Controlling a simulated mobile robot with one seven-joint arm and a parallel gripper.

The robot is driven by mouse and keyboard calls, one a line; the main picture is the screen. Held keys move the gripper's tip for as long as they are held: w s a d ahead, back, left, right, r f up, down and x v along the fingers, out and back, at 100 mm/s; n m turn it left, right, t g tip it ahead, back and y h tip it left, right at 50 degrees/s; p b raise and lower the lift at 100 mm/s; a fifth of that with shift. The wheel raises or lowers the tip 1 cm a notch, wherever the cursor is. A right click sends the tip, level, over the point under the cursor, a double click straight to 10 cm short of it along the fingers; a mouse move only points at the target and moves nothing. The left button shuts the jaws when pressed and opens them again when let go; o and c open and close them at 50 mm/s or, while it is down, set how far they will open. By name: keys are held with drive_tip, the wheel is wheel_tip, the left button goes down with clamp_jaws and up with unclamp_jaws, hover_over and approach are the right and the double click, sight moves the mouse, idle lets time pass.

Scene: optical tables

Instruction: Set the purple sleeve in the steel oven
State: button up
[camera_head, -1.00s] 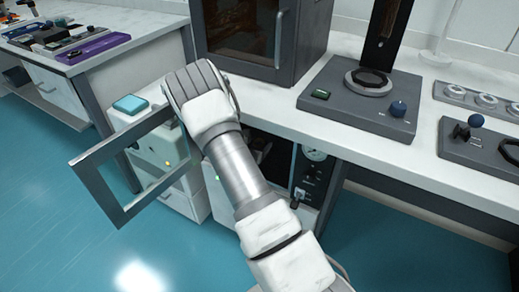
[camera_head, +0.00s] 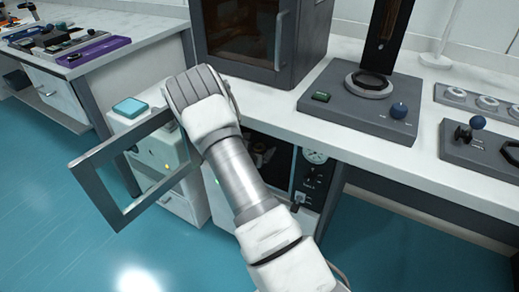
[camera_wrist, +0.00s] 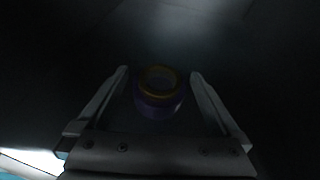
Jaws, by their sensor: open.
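The purple sleeve (camera_wrist: 159,104) shows in the dark wrist view as a short ring with a yellowish rim. It sits between the spread fingers of my gripper (camera_wrist: 159,73), which is open, with dark gaps on both sides of the sleeve. What the sleeve rests on is too dark to make out. In the head view my arm hides the gripper and the sleeve. The steel oven is under the bench, with a gauge panel (camera_head: 315,180) at its right. Its framed door (camera_head: 88,183) stands open to the left. My arm covers much of its opening.
A dark-windowed cabinet (camera_head: 309,40) and a grey device with a blue knob (camera_head: 340,112) stand on the bench above. A white unit with a teal top (camera_head: 130,106) is behind the open door. Floor at left is clear.

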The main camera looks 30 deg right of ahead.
drive_tip(key=p+v, duration=0.4)
drive_tip(key=v, duration=0.7)
drive_tip(key=shift+w+r, duration=0.1)
drive_tip(key=shift+r, duration=0.05)
drive_tip(key=shift+s+a+r, duration=0.1)
drive_tip(key=shift+s+a, duration=0.2)
